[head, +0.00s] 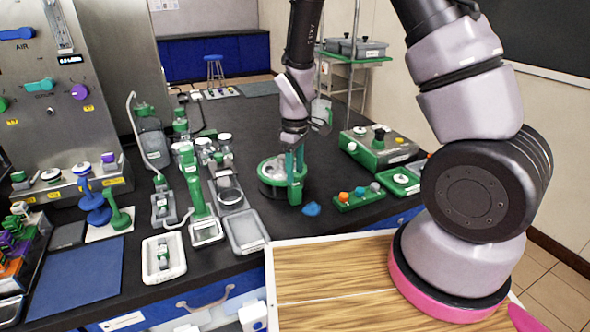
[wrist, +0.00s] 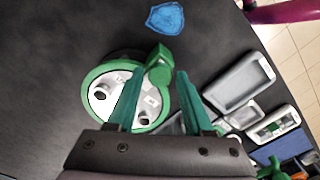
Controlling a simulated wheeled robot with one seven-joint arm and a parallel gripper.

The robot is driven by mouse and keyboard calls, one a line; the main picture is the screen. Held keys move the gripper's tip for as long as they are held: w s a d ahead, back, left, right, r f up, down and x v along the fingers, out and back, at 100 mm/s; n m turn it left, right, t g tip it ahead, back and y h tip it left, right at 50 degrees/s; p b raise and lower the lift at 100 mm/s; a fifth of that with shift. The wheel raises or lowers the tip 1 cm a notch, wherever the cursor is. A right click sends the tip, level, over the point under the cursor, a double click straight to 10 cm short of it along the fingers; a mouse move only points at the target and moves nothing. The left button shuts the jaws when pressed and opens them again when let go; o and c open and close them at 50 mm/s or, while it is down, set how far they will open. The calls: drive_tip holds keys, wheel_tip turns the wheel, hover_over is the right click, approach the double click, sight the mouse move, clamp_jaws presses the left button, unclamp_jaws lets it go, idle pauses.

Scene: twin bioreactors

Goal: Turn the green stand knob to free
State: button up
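A round green stand (head: 268,172) with a pale top sits on the black bench below my arm. It also shows in the wrist view as a green ring around a white face with dark round parts (wrist: 96,72). A green upright piece (wrist: 158,68) rises at its edge; it looks like the stand's knob, but its setting cannot be read. My gripper (wrist: 162,74) has two teal fingers, apart, with the tips on either side of this piece. I cannot tell whether they touch it. In the head view my gripper (head: 295,160) points down over the stand's right side.
A blue shield-shaped piece (head: 312,208) lies just in front of the stand. A green block with coloured knobs (head: 358,198) and a green-and-grey device (head: 378,145) stand to the right. Grey trays (head: 245,230) and green-handled instruments (head: 192,180) crowd the left.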

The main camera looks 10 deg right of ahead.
clamp_jaws()
drive_tip(key=shift+m, duration=0.3)
drive_tip(key=m, duration=0.4)
drive_tip(key=shift+m, duration=0.3)
drive_tip(key=m, duration=0.9)
drive_tip(key=shift+m, duration=1.9)
